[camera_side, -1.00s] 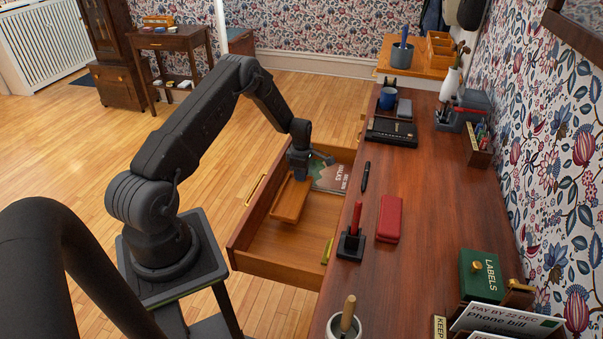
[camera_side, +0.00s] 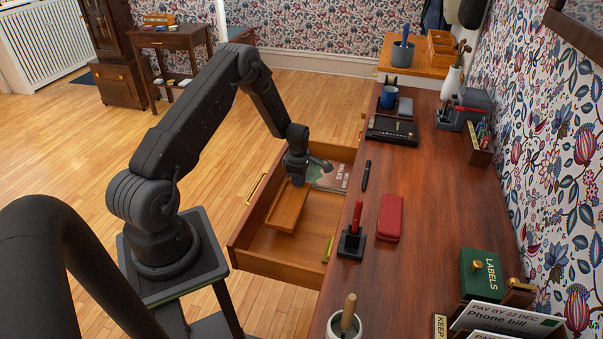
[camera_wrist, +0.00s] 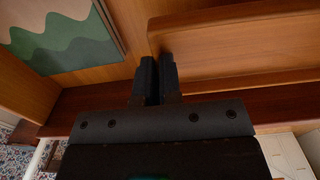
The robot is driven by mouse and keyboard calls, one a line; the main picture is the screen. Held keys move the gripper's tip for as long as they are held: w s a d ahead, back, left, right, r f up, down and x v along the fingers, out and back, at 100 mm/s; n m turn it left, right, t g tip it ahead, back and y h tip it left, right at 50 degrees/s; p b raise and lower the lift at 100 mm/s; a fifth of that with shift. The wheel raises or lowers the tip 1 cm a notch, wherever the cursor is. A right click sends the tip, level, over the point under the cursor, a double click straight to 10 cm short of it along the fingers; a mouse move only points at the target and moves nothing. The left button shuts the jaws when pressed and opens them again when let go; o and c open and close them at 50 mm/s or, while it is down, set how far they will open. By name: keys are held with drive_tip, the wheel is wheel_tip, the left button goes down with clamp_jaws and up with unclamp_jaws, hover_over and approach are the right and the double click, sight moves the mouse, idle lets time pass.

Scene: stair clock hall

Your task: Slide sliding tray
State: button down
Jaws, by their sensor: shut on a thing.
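The sliding tray (camera_side: 288,208) is a shallow wooden tray inside the open drawer (camera_side: 270,265), towards its left side in the side view. My gripper (camera_side: 297,180) reaches down to the tray's far end and is shut on it. In the wrist view the two dark fingers (camera_wrist: 157,78) are close together at the end of the tray (camera_wrist: 240,65). The exact grip between the fingertips is hidden.
A green-covered book (camera_side: 328,175) lies at the drawer's far end, and a small yellow-green item (camera_side: 327,250) lies near its right side. The desk top bears a pen, a red case (camera_side: 389,217) and a stamp holder (camera_side: 352,240). The drawer floor right of the tray is mostly clear.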

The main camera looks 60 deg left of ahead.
sight(289, 207)
drive_tip(key=s+d, duration=0.7)
drive_tip(key=shift+s+d, duration=0.25)
drive_tip(key=shift+d, duration=0.05)
drive_tip(key=c, duration=1.5)
unclamp_jaws()
drive_tip(key=shift+s, duration=0.1)
drive_tip(key=shift+o, duration=1)
drive_tip(key=shift+a+r, duration=0.1)
drive_tip(key=shift+r, duration=0.1)
wheel_tip(289, 207, up, 13)
drive_tip(key=shift+r, duration=0.2)
